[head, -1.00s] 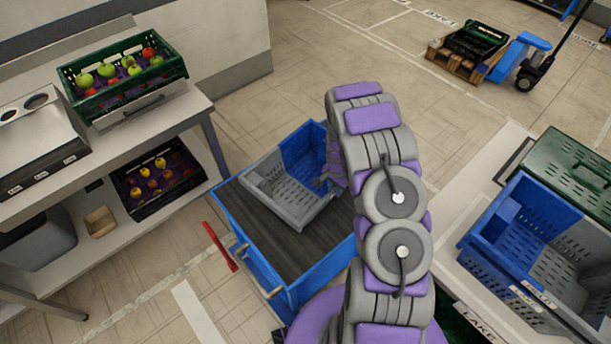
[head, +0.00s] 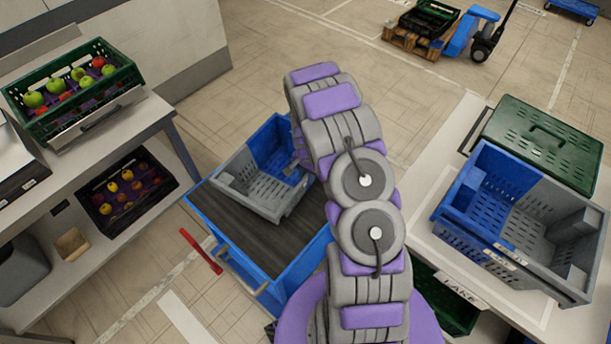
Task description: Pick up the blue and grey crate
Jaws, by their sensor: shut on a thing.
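A blue and grey crate (head: 235,182) is over the dark top of a blue cart, its grey half toward the front left and its blue half at the back. My gripper (head: 301,152) is at the crate's right side, shut on its edge. My arm hides part of the fingers and the crate's right wall. I cannot tell whether the crate rests on the cart or is slightly raised. A second blue and grey crate (head: 563,283) stands on the white table at the right.
The blue cart (head: 300,262) has a red handle (head: 201,251) at its left. A shelf table (head: 160,112) at the left holds fruit crates. A green crate (head: 545,145) is on the white table (head: 440,205). A pallet jack (head: 480,35) stands at the back.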

